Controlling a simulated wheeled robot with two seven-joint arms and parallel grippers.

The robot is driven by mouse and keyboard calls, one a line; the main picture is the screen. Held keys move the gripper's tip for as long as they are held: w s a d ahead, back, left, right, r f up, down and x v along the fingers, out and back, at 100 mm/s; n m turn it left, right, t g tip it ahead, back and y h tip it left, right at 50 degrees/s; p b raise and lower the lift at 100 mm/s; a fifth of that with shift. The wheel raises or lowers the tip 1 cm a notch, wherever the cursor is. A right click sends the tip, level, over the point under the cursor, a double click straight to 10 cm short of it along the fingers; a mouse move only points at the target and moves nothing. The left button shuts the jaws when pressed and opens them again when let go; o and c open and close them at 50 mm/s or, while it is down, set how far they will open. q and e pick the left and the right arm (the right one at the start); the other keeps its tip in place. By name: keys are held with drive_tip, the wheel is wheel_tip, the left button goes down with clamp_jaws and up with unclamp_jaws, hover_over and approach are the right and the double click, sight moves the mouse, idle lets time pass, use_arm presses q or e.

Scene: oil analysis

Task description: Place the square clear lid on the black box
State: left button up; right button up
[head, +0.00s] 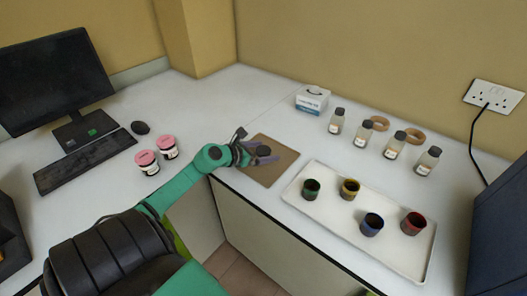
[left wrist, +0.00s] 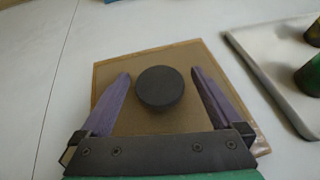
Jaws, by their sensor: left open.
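A brownish, see-through-looking square plate (head: 273,172) lies on the white table and appears to be the square clear lid. It fills the middle of the left wrist view (left wrist: 120,64), with a dark round knob (left wrist: 160,88) at its centre. My left gripper (head: 262,152) is open above the plate. In the left wrist view its two purple fingers (left wrist: 160,76) stand on either side of the knob, with a gap on each side. A black box (head: 10,232), partly cut off, stands at the left edge of the head view. My right gripper is out of view.
A white tray (head: 296,199) with several coloured cups stands right of the plate. Several bottles (head: 363,132), wooden rings (head: 415,136) and a small white box (head: 312,99) are behind. Two pink-lidded jars (head: 148,162), a keyboard (head: 85,160) and a monitor (head: 50,80) are left.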

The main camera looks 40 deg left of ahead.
sight(263, 150)
use_arm(q)
clamp_jaws()
drive_tip(key=shift+r, duration=0.25)
wheel_tip(263, 150, up, 10)
drive_tip(key=shift+f+p, duration=0.1)
drive_tip(key=shift+p, duration=0.4)
drive_tip(key=shift+a+f, duration=0.1)
